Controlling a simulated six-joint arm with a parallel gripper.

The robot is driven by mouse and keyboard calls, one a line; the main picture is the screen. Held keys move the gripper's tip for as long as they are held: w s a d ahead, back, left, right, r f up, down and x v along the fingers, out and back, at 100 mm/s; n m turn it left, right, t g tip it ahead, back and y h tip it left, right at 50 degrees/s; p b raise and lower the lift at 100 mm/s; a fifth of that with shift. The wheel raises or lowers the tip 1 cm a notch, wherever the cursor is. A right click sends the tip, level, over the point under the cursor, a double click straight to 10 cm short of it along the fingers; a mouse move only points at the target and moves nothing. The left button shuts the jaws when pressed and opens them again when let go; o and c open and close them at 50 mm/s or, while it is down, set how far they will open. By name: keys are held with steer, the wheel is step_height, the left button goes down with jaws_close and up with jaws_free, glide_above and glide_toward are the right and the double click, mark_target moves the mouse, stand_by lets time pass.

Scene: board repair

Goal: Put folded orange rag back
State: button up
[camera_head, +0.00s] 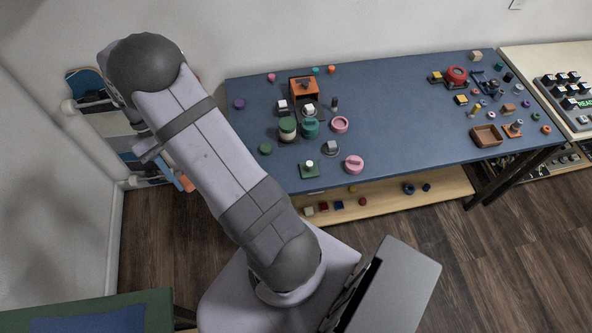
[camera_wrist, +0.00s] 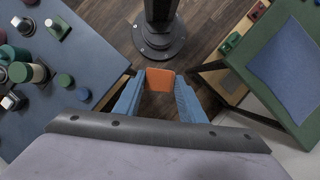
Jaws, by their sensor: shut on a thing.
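The folded orange rag (camera_wrist: 160,79) is between the fingertips of my gripper (camera_wrist: 160,84) in the wrist view. The two blue fingers are shut on it from both sides. It is held over the dark wood floor, between the blue table and the green-topped table. In the head view, my arm hides most of the gripper. A small orange patch (camera_head: 186,182) at the left, beside my arm, appears to be the rag.
The blue table (camera_head: 400,140) holds many small parts, including an orange box (camera_head: 304,88) and pink round pieces. A green-topped table (camera_wrist: 262,50) with a blue mat (camera_wrist: 290,65) stands at the right in the wrist view. A black round pedestal foot (camera_wrist: 160,42) stands on the floor.

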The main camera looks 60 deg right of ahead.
steer(key=s+d+f+m+t+y+b, duration=0.1)
steer(key=s+d+f+m+b, duration=0.25)
steer(key=d, duration=0.45)
steer(key=s+d+f+m+y+b, duration=0.1)
steer(key=s+d+f+m+b, duration=0.25)
steer(key=d, duration=0.55)
steer(key=s+d+f+m+t+y+b, duration=0.1)
steer(key=s+d+f+b, duration=0.25)
steer(key=s+d, duration=0.35)
steer(key=s+d+r+n+b, duration=0.1)
steer(key=s+d+r+b, duration=0.1)
steer(key=s+d, duration=0.7)
steer(key=s+b, duration=0.1)
steer(key=s, duration=0.2)
steer(key=shift+d+r+g+h, duration=0.3)
steer(key=shift+d, duration=0.1)
steer(key=shift+s+f+p, duration=0.1)
steer(key=shift+f+p, duration=0.45)
steer(key=shift+f, duration=4.4)
